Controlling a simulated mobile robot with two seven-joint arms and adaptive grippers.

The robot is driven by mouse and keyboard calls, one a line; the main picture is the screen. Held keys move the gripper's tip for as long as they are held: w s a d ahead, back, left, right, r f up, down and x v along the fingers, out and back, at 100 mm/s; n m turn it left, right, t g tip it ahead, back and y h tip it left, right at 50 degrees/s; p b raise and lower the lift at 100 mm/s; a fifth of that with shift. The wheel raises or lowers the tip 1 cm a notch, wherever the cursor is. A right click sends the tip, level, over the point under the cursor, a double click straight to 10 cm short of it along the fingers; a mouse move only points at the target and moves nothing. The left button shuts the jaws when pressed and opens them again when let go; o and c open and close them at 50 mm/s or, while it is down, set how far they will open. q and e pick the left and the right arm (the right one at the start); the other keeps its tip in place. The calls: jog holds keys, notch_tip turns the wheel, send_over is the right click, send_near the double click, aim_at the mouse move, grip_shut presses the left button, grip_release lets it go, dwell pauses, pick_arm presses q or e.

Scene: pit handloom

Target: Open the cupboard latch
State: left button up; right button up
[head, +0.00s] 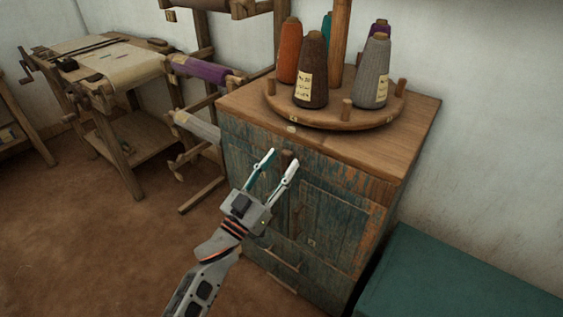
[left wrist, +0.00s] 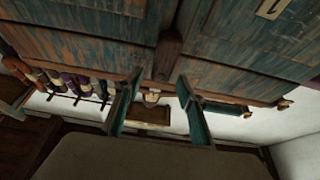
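The cupboard (head: 335,215) has worn blue-green doors and a wooden top. A dark brown wooden piece (head: 287,158), which looks like the latch, stands out at the upper middle of the doors. It also shows in the left wrist view (left wrist: 168,48), just beyond my fingertips. My left gripper (head: 283,160) is open in front of the cupboard, with its fingers on either side of the wooden piece in the head view. Both fingers show apart in the left wrist view (left wrist: 159,78), with nothing clearly held. I cannot tell whether they touch the piece. My right gripper is out of view.
A round wooden stand (head: 325,117) with several yarn cones sits on the cupboard top. A teal box (head: 450,280) stands close at the right. A wooden frame with yarn rolls (head: 200,70) and a loom table (head: 105,70) are at the left. Brown floor is open at lower left.

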pick_arm(q)
jog(key=shift+w+d+r, duration=0.15)
jog(key=shift+w+d, duration=0.15)
jog(key=shift+w, duration=0.1)
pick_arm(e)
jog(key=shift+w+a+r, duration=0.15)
pick_arm(q)
grip_shut()
jog(key=c, duration=1.1)
grip_release()
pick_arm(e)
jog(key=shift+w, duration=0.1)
